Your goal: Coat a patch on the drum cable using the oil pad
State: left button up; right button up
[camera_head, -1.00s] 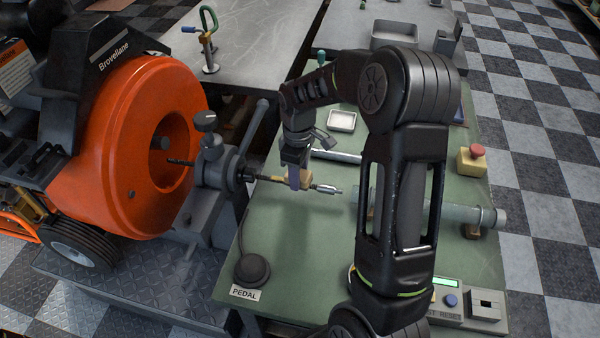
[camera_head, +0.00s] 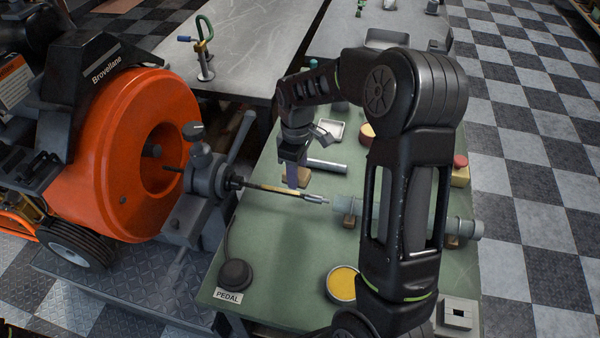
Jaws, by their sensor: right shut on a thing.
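The drum cable (camera_head: 247,185) comes out of the orange drum (camera_head: 125,150), passes through the grey clamp head (camera_head: 208,175) and ends in a silver tip (camera_head: 316,199) over the green bench. A stretch of it before the tip looks yellowish-brown. My right gripper (camera_head: 293,173) points down and is shut on the tan oil pad (camera_head: 298,183). The pad shows just behind the cable; I cannot tell if they touch. My left gripper is not in view.
My right arm hides part of the bench.

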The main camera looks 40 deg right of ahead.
jog(key=shift+r+p, duration=0.75)
jog(key=shift+r, duration=0.55)
